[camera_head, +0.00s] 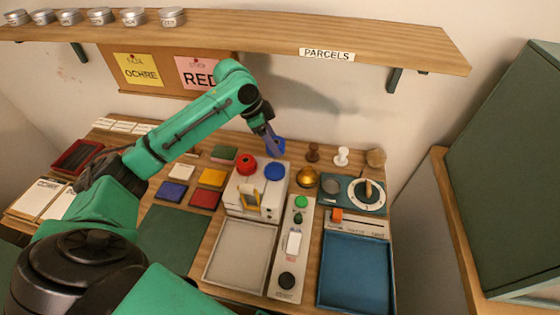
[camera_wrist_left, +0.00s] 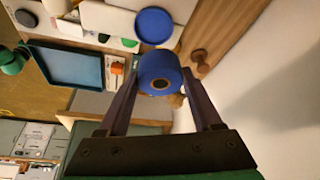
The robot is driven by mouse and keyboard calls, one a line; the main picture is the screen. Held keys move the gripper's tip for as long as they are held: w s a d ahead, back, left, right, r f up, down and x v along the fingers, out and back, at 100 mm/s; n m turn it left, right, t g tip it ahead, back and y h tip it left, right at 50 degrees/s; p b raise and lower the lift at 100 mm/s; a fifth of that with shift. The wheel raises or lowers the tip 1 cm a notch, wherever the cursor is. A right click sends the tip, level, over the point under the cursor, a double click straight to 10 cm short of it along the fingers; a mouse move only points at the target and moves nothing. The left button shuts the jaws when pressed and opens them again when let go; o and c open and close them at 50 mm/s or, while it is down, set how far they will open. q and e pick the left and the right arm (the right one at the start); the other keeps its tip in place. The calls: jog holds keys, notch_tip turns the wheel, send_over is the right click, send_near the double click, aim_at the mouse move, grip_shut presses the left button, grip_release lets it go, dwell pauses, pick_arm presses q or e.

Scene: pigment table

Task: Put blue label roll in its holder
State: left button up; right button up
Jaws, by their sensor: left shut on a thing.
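My left gripper (camera_head: 270,138) is shut on the blue label roll (camera_head: 277,147) and holds it above the back of the table. In the left wrist view the roll (camera_wrist_left: 160,72) sits between the two fingers, with its dark core hole showing. Behind it is a flat round blue disc (camera_wrist_left: 154,25), which also shows in the head view (camera_head: 274,171) on top of a white box (camera_head: 236,196). The roll is apart from the disc. A red roll (camera_head: 246,164) stands on the box, left of the disc. My right gripper is not in view.
A wooden stamp (camera_head: 313,152), a white stamp (camera_head: 342,156) and a brass dome (camera_head: 306,177) stand right of the box. A dial device (camera_head: 366,195) is farther right. A blue tray (camera_head: 356,270) and a grey tray (camera_head: 240,252) lie in front. A shelf (camera_head: 260,30) overhangs the back.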

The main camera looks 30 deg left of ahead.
aim_at(267, 150)
pick_arm(q)
jog(key=f, duration=0.2)
jog(key=s+f+p, duration=0.1)
jog(key=f, duration=0.2)
jog(key=shift+s, duration=0.1)
notch_tip(267, 150, down, 3)
jog(key=shift+f+p, duration=0.1)
jog(key=shift+p, duration=0.35)
jog(key=shift+w+f, duration=0.2)
jog(key=shift+f, duration=0.15)
jog(key=o, duration=1.4)
jog(key=shift+s, duration=0.1)
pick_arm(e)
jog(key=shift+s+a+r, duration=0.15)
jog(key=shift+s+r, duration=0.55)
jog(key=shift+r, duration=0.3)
pick_arm(q)
jog(key=b+v, duration=0.2)
jog(key=v, duration=1)
jog(key=shift+r, duration=0.1)
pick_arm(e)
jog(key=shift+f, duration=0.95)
